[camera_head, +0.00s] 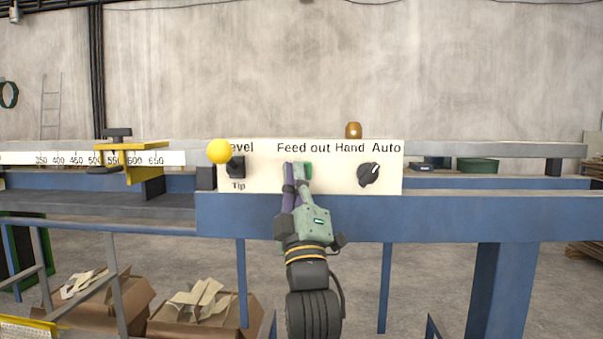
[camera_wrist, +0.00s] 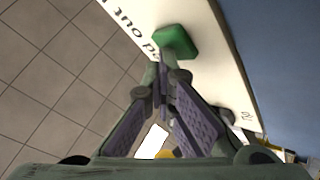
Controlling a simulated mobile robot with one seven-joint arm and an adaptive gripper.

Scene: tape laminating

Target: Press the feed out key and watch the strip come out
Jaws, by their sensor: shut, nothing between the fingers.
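The feed out key is a green block on the cream control panel (camera_head: 260,178). It shows whole in the wrist view (camera_wrist: 177,41) and partly behind my fingers in the head view (camera_head: 308,169). My gripper (camera_head: 296,167) is shut and empty, with its fingertips at the panel under the "Feed out" label. In the wrist view my gripper's fingertips (camera_wrist: 161,70) are right at the key's near edge. I cannot tell whether they touch it or whether it is pressed in. I cannot make out a strip coming out.
A yellow-knobbed lever (camera_head: 219,151) is left of the key, and a black Hand/Auto knob (camera_head: 368,174) is right. A yellow clamp (camera_head: 132,158) sits on the scale rail. Cardboard boxes (camera_head: 190,322) with scraps stand below the blue frame (camera_head: 480,215).

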